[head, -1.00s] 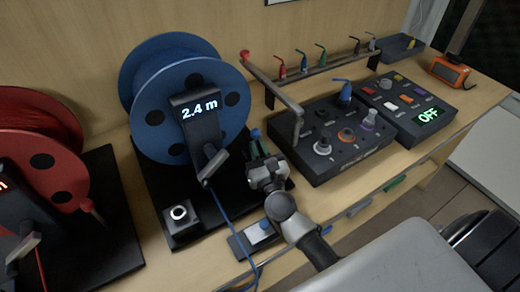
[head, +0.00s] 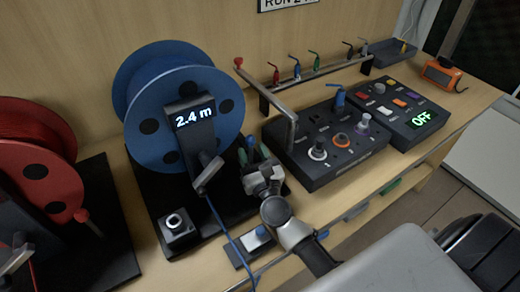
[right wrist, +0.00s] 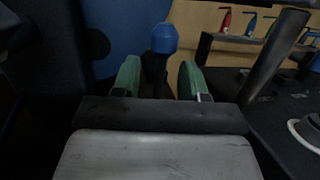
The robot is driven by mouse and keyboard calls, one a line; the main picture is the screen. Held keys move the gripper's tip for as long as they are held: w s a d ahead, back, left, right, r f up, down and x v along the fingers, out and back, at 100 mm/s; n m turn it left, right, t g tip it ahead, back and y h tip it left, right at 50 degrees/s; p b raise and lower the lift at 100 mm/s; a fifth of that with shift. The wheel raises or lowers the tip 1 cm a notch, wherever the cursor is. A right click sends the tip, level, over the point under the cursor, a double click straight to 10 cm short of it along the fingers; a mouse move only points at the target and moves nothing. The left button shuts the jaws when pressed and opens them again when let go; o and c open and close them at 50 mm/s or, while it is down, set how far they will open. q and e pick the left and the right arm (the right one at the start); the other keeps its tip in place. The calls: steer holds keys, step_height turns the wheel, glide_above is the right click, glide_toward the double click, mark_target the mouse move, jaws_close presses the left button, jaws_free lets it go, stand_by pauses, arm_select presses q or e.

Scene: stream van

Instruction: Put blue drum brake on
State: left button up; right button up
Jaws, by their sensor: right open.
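The blue drum (head: 185,105) stands on a black base, with a lit "2.4 m" display on its front post. Its brake lever, with a blue knob (head: 250,142), is to the right of the drum. The knob also shows in the right wrist view (right wrist: 164,38), on a dark upright stem. My right gripper (head: 257,156) is open with green fingertips. In the right wrist view the fingertips (right wrist: 158,80) stand on either side of the stem, below the knob, with gaps visible. Whether they touch the lever cannot be told. My left gripper is out of view.
A red drum (head: 40,155) stands at the left. A black panel with knobs (head: 325,150) and a panel reading "OFF" (head: 410,135) are at the right. A bent grey bar (head: 290,125) rises near my right gripper. A blue cable (head: 228,235) hangs from the blue drum.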

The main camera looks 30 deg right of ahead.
mark_target(252, 140)
step_height(252, 140, up, 4)
steer(key=p, duration=0.2)
steer(key=shift+r+p, duration=0.2)
steer(key=shift+p, duration=0.1)
steer(key=s+d+r+p, duration=0.3)
steer(key=s+d+r, duration=0.3)
steer(key=s, duration=0.3)
steer(key=shift+s+d+r+p, duration=0.3)
steer(key=shift+d+r, duration=0.05)
